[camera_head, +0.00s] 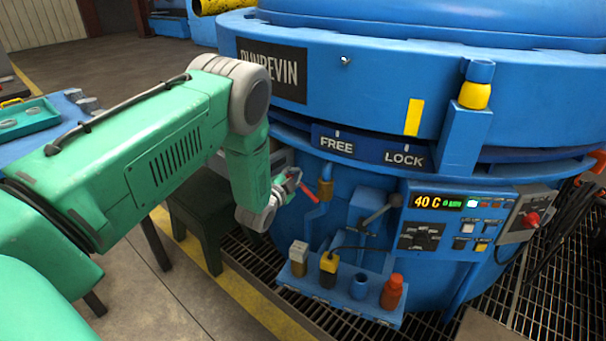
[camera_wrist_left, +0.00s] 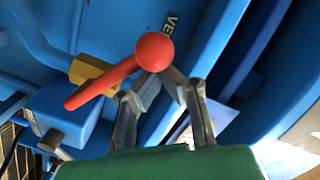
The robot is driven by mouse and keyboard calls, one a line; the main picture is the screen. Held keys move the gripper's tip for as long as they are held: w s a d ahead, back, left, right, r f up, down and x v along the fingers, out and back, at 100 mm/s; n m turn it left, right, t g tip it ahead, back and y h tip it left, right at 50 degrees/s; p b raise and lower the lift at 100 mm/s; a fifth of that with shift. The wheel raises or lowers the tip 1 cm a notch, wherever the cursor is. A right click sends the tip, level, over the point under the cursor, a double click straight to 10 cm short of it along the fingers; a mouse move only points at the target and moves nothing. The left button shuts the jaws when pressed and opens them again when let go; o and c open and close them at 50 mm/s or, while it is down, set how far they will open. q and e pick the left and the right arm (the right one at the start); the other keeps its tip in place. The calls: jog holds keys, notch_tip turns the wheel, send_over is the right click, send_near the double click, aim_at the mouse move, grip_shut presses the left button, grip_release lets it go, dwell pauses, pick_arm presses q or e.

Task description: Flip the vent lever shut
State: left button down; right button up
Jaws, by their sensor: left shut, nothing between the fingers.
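The vent lever shows in the left wrist view as a red rod with a round red knob (camera_wrist_left: 154,52). The rod slants down to the left from the knob. In the head view the red lever (camera_head: 309,192) is small and partly hidden by my left gripper (camera_head: 292,178). In the wrist view the fingertips of my left gripper (camera_wrist_left: 164,82) meet right at the knob, which overlaps them. The fingers are shut with nothing between them; whether they touch the knob I cannot tell. My right gripper is out of view.
Below is a rack (camera_head: 318,293) of small containers. A dark green stand (camera_head: 205,225) is behind my arm.

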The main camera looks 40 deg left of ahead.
pick_arm(q)
jog(key=a+f+n, duration=0.1)
jog(key=a+f+n+b, duration=0.1)
jog(key=n, duration=0.1)
jog(key=shift+s+a+f+h, duration=0.1)
jog(key=shift+f+h, duration=0.2)
jog(key=shift+f, duration=0.05)
jog(key=shift+a+f+n+h+b, duration=0.15)
jog(key=shift+a+f+n+b, duration=0.15)
jog(key=shift+f+n, duration=0.25)
jog(key=shift+a+f+n+h+b, duration=0.15)
jog(key=shift+f+n+b, duration=0.25)
jog(key=shift+f, duration=0.25)
jog(key=shift+s+f, duration=0.1)
jog(key=shift+f, duration=0.05)
notch_tip(320, 180, up, 4)
jog(key=w+p, duration=0.2)
jog(key=w, duration=0.1)
jog(key=s+d+p, duration=0.2)
jog(key=s, duration=0.8)
jog(key=shift+s+r, duration=0.3)
jog(key=shift+r, duration=0.15)
jog(key=shift+d, duration=0.15)
